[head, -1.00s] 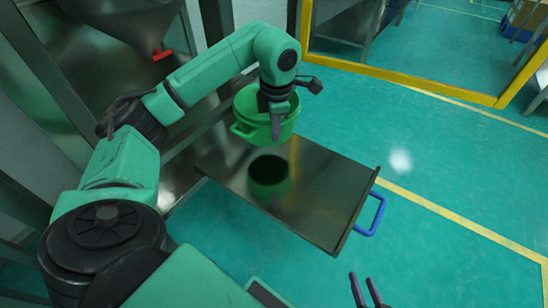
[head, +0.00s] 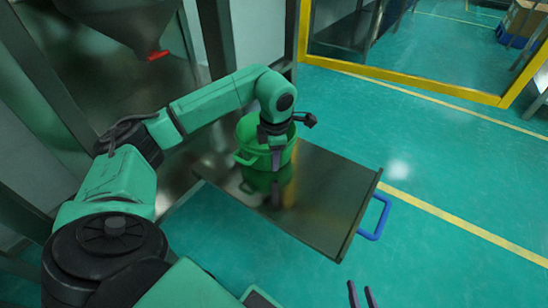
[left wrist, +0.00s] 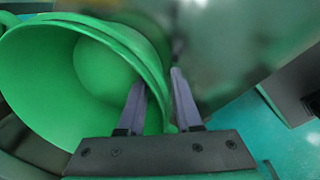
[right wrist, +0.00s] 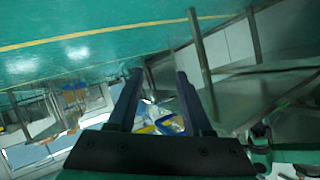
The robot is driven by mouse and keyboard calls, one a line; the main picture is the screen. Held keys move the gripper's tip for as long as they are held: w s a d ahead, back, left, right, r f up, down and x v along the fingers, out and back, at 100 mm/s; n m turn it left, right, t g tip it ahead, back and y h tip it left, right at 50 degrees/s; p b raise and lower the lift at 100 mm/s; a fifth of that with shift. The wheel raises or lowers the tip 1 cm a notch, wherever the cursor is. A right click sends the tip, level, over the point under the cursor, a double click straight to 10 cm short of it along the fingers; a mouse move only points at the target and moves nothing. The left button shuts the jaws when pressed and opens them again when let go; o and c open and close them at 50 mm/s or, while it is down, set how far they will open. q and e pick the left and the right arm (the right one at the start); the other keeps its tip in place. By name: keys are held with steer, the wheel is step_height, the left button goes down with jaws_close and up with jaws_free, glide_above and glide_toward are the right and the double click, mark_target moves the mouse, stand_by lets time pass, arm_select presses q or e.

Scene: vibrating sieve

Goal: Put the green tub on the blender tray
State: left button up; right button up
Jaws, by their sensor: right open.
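The green tub (head: 252,150) is upright over the back left part of the dark, shiny tray (head: 320,200). Its base meets its reflection, so it is on the tray or just above it; I cannot tell which. My left gripper (head: 276,160) is at the tub's near right rim. The tub's inside looks empty. My right gripper (head: 362,292) is open and empty at the bottom edge, also open in the right wrist view (right wrist: 158,90).
The tray has a blue handle (head: 376,217) at its right end and a raised right edge. A metal hopper with a red tip (head: 158,55) hangs at the upper left. A yellow floor-level frame (head: 400,78) stands behind. The tray's right half is clear.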

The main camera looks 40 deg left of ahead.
arm_select(q)
step_height(320, 180, up, 12)
steer(key=p, duration=0.4)
steer(key=shift+s+d+r+p, duration=0.15)
steer(key=shift+s+d+p, duration=0.15)
steer(key=shift+s+d, duration=0.15)
arm_select(e)
steer(key=d+r+g, duration=0.2)
steer(key=r+n+g+h, duration=0.1)
steer(key=r, duration=0.1)
steer(key=shift+w+d+r, duration=0.1)
steer(key=shift+d, duration=0.3)
